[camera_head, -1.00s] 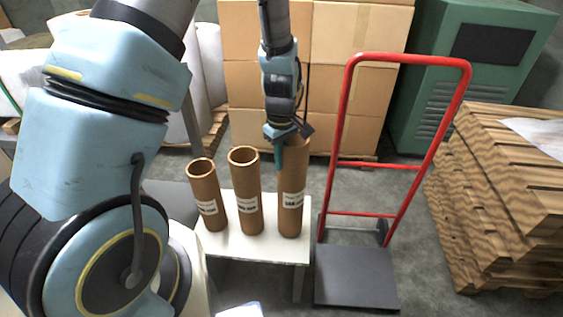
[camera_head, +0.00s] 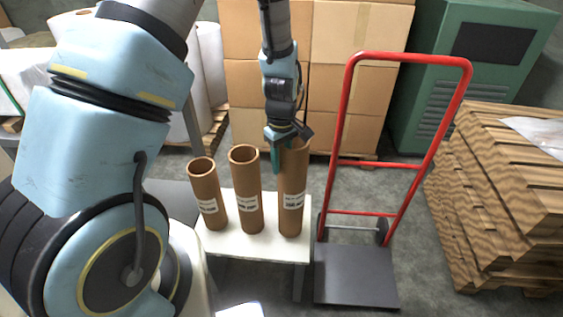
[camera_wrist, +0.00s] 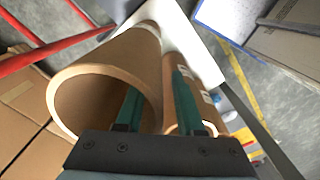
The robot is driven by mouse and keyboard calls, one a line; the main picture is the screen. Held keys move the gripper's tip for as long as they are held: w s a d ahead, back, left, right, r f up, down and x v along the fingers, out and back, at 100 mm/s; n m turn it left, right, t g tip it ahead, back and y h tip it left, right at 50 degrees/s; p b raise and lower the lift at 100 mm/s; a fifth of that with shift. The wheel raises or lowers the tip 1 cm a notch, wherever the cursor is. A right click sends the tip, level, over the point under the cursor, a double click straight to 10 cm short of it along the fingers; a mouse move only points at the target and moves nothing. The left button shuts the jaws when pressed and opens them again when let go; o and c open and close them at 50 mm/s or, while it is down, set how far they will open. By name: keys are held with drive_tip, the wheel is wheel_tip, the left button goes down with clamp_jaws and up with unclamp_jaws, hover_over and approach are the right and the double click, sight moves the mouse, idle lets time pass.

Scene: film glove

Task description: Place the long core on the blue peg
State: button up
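Three brown cardboard cores stand upright on a white table (camera_head: 230,246). The tallest, the long core (camera_head: 291,205), is at the right; a middle one (camera_head: 247,200) and the shortest one (camera_head: 208,200) stand to its left. My gripper (camera_head: 282,150) points down at the long core's top. In the wrist view, one teal finger of my gripper (camera_wrist: 158,104) is inside the mouth of the long core (camera_wrist: 88,75) and the other is outside its wall. Gaps show between fingers and wall, so it looks open. I cannot make out a blue peg.
A red hand truck (camera_head: 385,165) with a dark base plate stands just right of the table. Stacked cartons (camera_head: 345,95) are behind. Wooden pallets (camera_head: 500,200) are at the right, a green cabinet (camera_head: 470,75) at the back right.

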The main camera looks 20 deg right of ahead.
wheel_tip(320, 180, up, 12)
drive_tip(key=shift+r+b, duration=0.15)
drive_tip(key=shift+b, duration=0.65)
drive_tip(key=s+a+r+m, duration=0.1)
drive_tip(key=a+r+m, duration=0.1)
drive_tip(key=a, duration=1.1)
drive_tip(key=s+a+r+m+t, duration=0.1)
drive_tip(key=a+r+m, duration=0.1)
drive_tip(key=a, duration=1.1)
drive_tip(key=shift+s+a+m+t, duration=0.2)
drive_tip(key=shift+s+m+t, duration=0.1)
drive_tip(key=shift+m, duration=0.3)
